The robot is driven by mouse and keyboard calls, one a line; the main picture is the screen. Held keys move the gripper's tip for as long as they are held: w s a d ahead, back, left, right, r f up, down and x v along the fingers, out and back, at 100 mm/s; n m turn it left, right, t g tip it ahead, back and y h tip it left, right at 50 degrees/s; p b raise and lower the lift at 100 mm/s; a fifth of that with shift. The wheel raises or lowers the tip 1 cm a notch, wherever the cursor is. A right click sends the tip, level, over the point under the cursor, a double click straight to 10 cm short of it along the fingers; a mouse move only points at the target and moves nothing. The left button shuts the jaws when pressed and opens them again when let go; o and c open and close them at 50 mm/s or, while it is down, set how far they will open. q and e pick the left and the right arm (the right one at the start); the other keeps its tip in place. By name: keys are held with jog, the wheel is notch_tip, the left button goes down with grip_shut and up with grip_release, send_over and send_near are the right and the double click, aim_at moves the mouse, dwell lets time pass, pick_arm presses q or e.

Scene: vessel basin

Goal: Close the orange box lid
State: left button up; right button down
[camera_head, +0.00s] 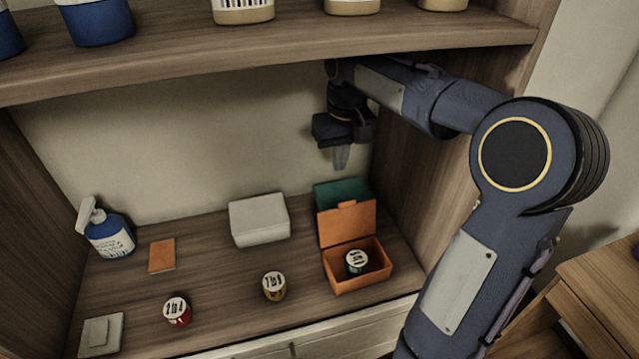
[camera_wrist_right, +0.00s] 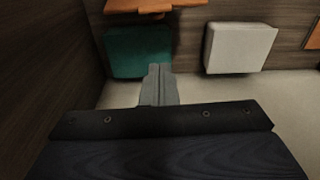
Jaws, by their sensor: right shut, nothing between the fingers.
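The orange box (camera_head: 358,272) stands at the right of the shelf board with its orange lid (camera_head: 347,224) raised upright at the back. A dark can with a white top (camera_head: 356,262) is inside it. My right gripper (camera_head: 341,158) is shut and empty, pointing down above and behind the lid, near the back wall. In the right wrist view the gripper's fingertips (camera_wrist_right: 160,70) are together beside the teal box (camera_wrist_right: 138,52), and an edge of the orange lid (camera_wrist_right: 155,5) shows at the top. My left gripper is not in view.
A teal box (camera_head: 341,190) stands right behind the orange lid. A white box (camera_head: 259,219) is to the left. A yellow can (camera_head: 274,286), a red can (camera_head: 177,311) and a blue pump bottle (camera_head: 108,232) stand further left. The upper shelf (camera_head: 270,52) overhangs; the side wall is close on the right.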

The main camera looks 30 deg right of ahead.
aim_at(346, 220)
jog(key=f, duration=0.3)
jog(key=w+f, duration=0.1)
jog(key=f, duration=0.6)
jog(key=shift+w+d+p, duration=0.3)
jog(key=s, duration=0.2)
jog(key=s+a+r+p, duration=0.1)
jog(key=shift+s+r, duration=0.1)
jog(key=shift+s, duration=0.2)
